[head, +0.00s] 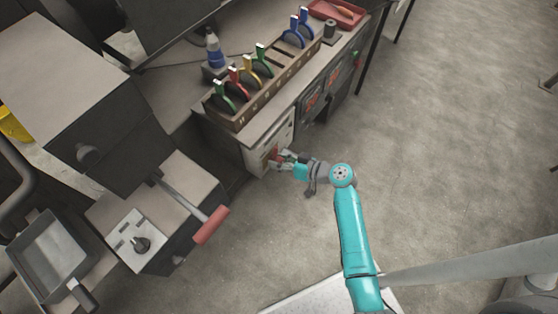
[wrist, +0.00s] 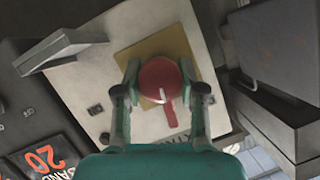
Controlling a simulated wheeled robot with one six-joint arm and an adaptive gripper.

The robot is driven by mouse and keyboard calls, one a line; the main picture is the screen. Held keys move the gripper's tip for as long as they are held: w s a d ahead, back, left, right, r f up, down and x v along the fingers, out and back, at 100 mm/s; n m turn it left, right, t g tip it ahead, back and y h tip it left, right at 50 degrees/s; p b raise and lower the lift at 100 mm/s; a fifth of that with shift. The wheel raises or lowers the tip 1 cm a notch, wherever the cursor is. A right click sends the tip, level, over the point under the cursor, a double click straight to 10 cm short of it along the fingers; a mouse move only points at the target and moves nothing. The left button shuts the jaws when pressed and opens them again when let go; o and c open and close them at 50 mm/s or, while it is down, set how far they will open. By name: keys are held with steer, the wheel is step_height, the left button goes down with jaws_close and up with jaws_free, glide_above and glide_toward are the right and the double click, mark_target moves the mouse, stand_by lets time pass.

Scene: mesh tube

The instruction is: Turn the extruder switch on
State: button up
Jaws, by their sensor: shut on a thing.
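The extruder switch is a round red knob (wrist: 158,74) with a white mark and a red bar below it in the wrist view. It sits on a yellow plate (wrist: 150,45) on a pale panel (wrist: 88,88). Partly hidden lettering shows on the panel beside it. My gripper (wrist: 160,88) is shut on the knob, one finger on each side. In the head view my gripper (head: 280,158) is at the front of the pale panel (head: 252,158), at the end of the bench, and mostly covers the switch.
A rack (head: 238,118) of colored-handled tools stands on the bench above the panel. Dark panels with orange lettering (head: 312,103) are to the right. A red-handled lever (head: 211,224) sticks out at the left. The floor (head: 440,150) at the right is clear.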

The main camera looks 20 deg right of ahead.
steer(key=m+y, duration=0.2)
steer(key=m, duration=0.1)
steer(key=shift+w+d+g, duration=0.1)
steer(key=shift+g, duration=0.2)
steer(key=m+y, duration=0.1)
steer(key=m, duration=0.2)
steer(key=shift+f+y, duration=0.1)
steer(key=shift+y, duration=0.2)
steer(key=m+y, duration=0.1)
steer(key=m, duration=0.2)
steer(key=shift+f+m+y, duration=0.1)
steer(key=shift+m+y, duration=0.2)
steer(key=shift+m+t+y, duration=0.5)
steer(key=shift+m+t, duration=0.2)
steer(key=shift+m, duration=0.9)
steer(key=o, duration=1.2)
steer(key=shift+c, duration=0.2)
steer(key=shift+d, duration=0.15)
steer(key=v, duration=1.2)
steer(key=shift+f, duration=0.2)
